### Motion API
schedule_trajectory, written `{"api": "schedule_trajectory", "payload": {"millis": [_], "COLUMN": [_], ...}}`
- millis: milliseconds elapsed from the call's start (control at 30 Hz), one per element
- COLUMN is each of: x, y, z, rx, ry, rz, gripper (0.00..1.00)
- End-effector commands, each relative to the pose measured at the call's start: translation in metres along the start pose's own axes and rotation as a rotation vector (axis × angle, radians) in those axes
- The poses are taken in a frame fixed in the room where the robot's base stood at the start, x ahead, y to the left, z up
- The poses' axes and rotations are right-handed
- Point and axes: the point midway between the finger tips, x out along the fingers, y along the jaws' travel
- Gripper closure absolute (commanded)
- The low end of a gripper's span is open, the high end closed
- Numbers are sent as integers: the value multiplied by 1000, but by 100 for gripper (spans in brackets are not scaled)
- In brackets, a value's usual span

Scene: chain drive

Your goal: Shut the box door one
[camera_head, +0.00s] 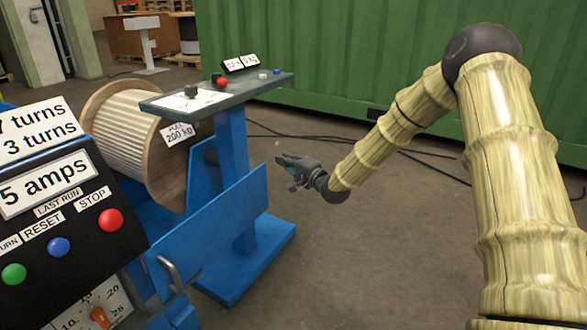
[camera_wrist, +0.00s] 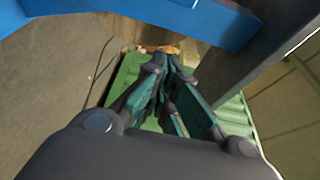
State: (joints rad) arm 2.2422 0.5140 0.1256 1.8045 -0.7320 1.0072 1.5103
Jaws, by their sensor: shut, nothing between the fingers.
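A flat blue panel (camera_head: 215,225) with a metal handle (camera_head: 170,275) at its lower left stands out in front of the blue stand in the head view. It looks like a door swung open, but its hinge and the box behind it are hidden. My gripper (camera_head: 283,162) is shut and empty in the air, right of the panel and apart from it. In the wrist view its fingers (camera_wrist: 165,85) point away from the camera, with blue framework (camera_wrist: 150,12) along the top.
A control panel (camera_head: 60,215) with buttons is at the left. A green container wall (camera_head: 320,50) closes the back. Cables (camera_head: 410,155) lie on the floor; floor between stand and arm is clear.

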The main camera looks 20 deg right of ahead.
Motion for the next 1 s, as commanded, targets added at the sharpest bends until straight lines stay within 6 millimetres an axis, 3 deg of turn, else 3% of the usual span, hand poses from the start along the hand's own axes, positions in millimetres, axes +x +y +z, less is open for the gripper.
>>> {"api": "schedule_trajectory", "payload": {"millis": [133, 500, 1000], "x": [15, 2, -1], "y": [2, 2, 0], "z": [0, 31, 36], "rx": [-3, -1, 0], "ry": [-1, -1, 1], "rz": [-1, 0, 0], "gripper": [100, 100, 100]}}
